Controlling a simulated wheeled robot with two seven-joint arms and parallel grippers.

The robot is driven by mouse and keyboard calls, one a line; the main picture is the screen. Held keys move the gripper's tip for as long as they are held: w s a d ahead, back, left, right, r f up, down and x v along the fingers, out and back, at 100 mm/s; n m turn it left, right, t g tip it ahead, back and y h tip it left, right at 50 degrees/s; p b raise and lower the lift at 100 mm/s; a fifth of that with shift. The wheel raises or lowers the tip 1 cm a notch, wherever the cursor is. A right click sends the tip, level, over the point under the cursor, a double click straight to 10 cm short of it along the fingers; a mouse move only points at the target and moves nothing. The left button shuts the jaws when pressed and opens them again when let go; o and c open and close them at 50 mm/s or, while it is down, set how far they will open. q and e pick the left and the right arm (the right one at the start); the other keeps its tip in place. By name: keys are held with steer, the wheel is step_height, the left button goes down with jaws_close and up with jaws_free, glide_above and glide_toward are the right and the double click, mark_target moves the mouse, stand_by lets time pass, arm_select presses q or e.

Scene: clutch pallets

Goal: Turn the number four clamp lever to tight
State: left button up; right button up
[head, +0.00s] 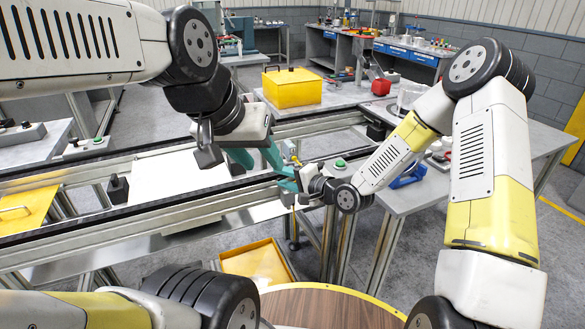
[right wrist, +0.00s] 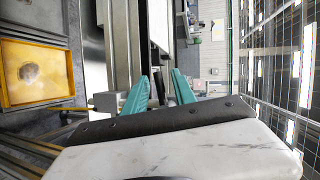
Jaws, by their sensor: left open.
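No clamp lever and no number four can be made out clearly in either view. A small yellow part (head: 296,159) shows by the rail close to my right gripper, but I cannot tell what it is. My right gripper (head: 284,176) is at the conveyor rail in the middle of the head view.
The conveyor rail (head: 110,162) runs across the left and middle. A dark block (head: 118,189) stands at its side. A green button box (head: 340,166) is right of the grippers. A yellow box (head: 292,88) stands on the bench behind. A yellow tray (head: 256,263) is below.

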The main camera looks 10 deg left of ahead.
steer(key=shift+c, duration=0.2)
jaws_close()
steer(key=shift+f+h, duration=0.1)
steer(key=shift+h, duration=0.2)
steer(key=shift+d+f+n+h, duration=0.1)
steer(key=shift+f+n+h, duration=0.3)
steer(key=shift+n+h, duration=0.55)
steer(key=shift+w+d+f+n+t+h, duration=0.4)
steer(key=shift+n+t+h, duration=0.4)
steer(key=shift+n, duration=0.6)
steer(key=shift+w+d+f+n+t+h, duration=0.25)
steer(key=shift+d+n+t+h, duration=0.25)
steer(key=shift+n+h, duration=0.65)
steer(key=shift+w+d+f+n+t+h, duration=0.4)
steer(key=shift+n+t+h, duration=0.25)
steer(key=shift+n, duration=0.95)
steer(key=shift+d, duration=0.1)
